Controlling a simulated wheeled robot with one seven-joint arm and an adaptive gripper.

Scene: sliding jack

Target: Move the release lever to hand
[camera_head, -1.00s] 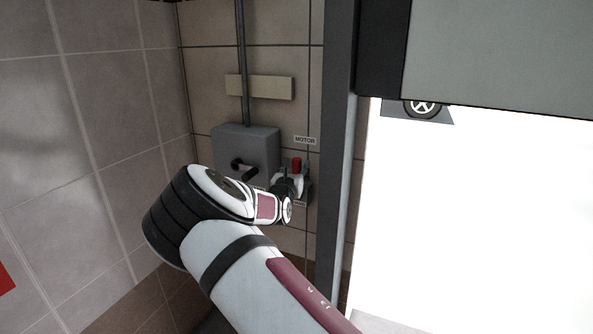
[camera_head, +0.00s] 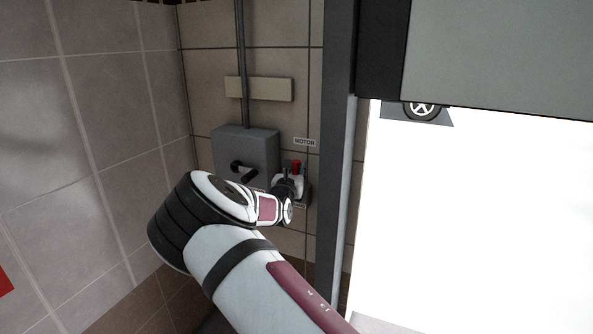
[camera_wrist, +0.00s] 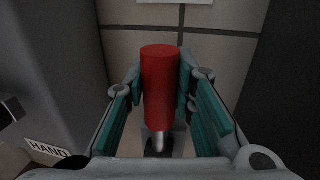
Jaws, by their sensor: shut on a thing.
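The release lever shows as a red cylindrical grip (camera_wrist: 161,85) on a short metal stem in the wrist view. In the head view its red top (camera_head: 296,167) stands just below the MOTOR label (camera_head: 305,142). My gripper (camera_wrist: 161,92) has its teal-padded fingers on both sides of the red grip and is shut on it. In the head view my gripper (camera_head: 288,184) is at the lever, and my wrist partly hides the lever's base. A HAND label (camera_wrist: 48,150) shows at the lower left in the wrist view.
A grey box (camera_head: 246,152) with a black crank handle (camera_head: 244,171) is on the wall left of the lever. A dark door post (camera_head: 338,160) stands close on the right, beside a bright opening. A beige plate (camera_head: 259,88) is above the box.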

